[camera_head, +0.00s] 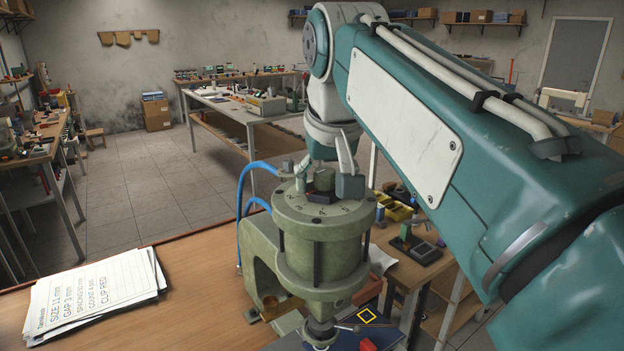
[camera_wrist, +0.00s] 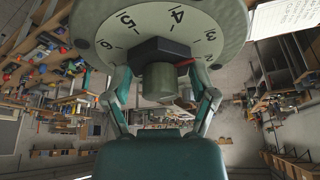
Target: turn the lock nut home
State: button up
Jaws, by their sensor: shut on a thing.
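The press head (camera_head: 320,225) is a green cylinder with a numbered round top, whose dial face (camera_wrist: 110,25) fills the top of the wrist view. The lock nut (camera_wrist: 152,50) is a dark, angular block at the dial's centre, with a short red pointer (camera_wrist: 187,62) at its side. A greenish round knob (camera_wrist: 160,82) stands out from the nut; it also shows in the head view (camera_head: 324,178). My gripper (camera_head: 323,188) reaches down over the dial, its fingers (camera_wrist: 160,72) on either side of the nut, shut on it. The far finger's contact is partly hidden.
The press stands on a wooden bench (camera_head: 190,290) with blue hoses (camera_head: 240,205) at its left. A stack of papers (camera_head: 95,290) lies on the bench at left. A red block (camera_head: 368,345) sits near the press foot. Bare benchtop lies between papers and press.

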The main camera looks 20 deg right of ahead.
jog(key=shift+f+m, duration=0.15)
jog(key=shift+m, duration=0.45)
jog(key=shift+h, duration=0.3)
jog(key=o, duration=1)
jog(key=shift+a, duration=0.1)
jog(key=v, duration=1.2)
jog(key=shift+w, duration=0.2)
